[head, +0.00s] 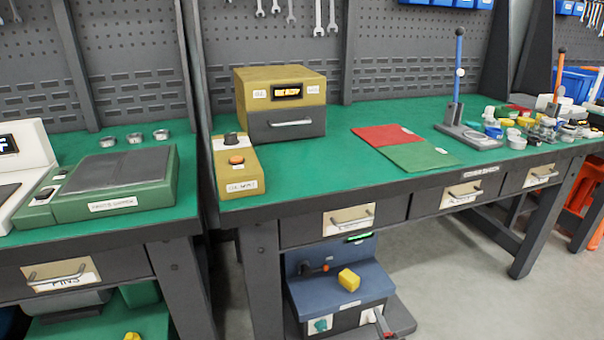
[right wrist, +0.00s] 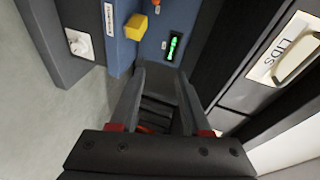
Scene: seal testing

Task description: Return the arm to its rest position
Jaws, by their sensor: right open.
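My right gripper (right wrist: 163,75) is open and empty in the right wrist view, its two dark fingers apart with nothing between them. It points towards a blue machine (right wrist: 150,52) under the bench. In the head view only a small dark and red piece at the bottom edge may belong to this gripper. The blue machine also shows there (head: 345,280), with a yellow block (head: 349,279) on its front and a lit green strip (head: 358,237) above. My left gripper is not in view.
A green-topped bench (head: 330,165) with drawers (head: 349,219) stands above the machine. A yellow oven (head: 283,103), red mat (head: 388,135) and green mat (head: 420,156) sit on top. Grey floor (head: 440,270) is free at right.

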